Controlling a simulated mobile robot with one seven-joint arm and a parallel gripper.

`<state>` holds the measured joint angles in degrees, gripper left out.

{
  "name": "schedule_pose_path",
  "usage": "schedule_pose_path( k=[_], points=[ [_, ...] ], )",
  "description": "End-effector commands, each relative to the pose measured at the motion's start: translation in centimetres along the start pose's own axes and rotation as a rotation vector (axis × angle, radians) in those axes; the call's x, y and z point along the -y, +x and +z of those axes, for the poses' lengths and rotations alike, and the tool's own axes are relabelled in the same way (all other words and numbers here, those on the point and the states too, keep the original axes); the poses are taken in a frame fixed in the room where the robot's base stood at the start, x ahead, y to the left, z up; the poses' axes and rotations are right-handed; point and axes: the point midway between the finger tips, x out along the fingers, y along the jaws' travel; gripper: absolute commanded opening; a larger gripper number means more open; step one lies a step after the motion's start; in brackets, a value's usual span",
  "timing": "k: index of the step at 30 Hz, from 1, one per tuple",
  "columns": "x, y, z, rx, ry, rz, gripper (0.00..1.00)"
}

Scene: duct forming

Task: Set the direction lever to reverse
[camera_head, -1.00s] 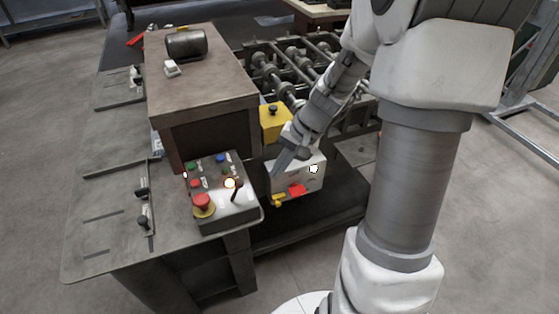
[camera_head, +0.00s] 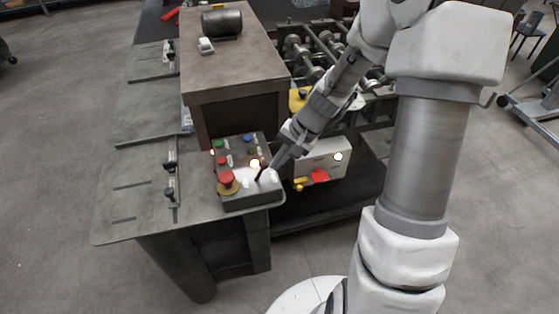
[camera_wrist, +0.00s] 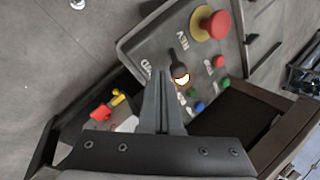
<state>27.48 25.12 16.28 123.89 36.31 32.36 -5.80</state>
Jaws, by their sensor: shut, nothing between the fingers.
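The direction lever is a thin dark stick (camera_head: 260,173) on the front right of the grey control box (camera_head: 236,196). In the wrist view the dark lever (camera_wrist: 179,66) shows just beyond my fingertips, between the REV lettering and the partly hidden FWD lettering. I cannot tell which way it leans. My gripper (camera_head: 272,168) is shut and empty, pointing down at the box from the right, close beside the lever. Its closed fingers (camera_wrist: 163,75) also show in the wrist view; I cannot tell whether they touch the lever.
A red mushroom button (camera_head: 228,178) on a yellow base sits left of the lever. A lit lamp (camera_head: 255,164) and several coloured buttons are behind it. A brown cabinet (camera_head: 235,75) stands behind the box. A white box (camera_head: 322,160) with a red part is to the right, lower down.

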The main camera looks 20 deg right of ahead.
Motion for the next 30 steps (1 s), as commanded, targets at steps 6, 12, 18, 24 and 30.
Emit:
schedule_pose_path(
  k=[6,12,18,24,30],
  points=[
    [0.3,-0.1,0.2,-0.013,-0.007,0.019,0.0],
    [0.5,-0.2,0.3,-0.031,-0.011,0.041,0.0],
    [0.7,-0.2,0.5,-0.042,-0.015,0.059,0.0],
    [0.9,-0.2,0.6,-0.059,-0.021,0.082,0.0],
    [1.4,-0.4,1.0,-0.076,-0.025,0.106,0.0]
  ],
)
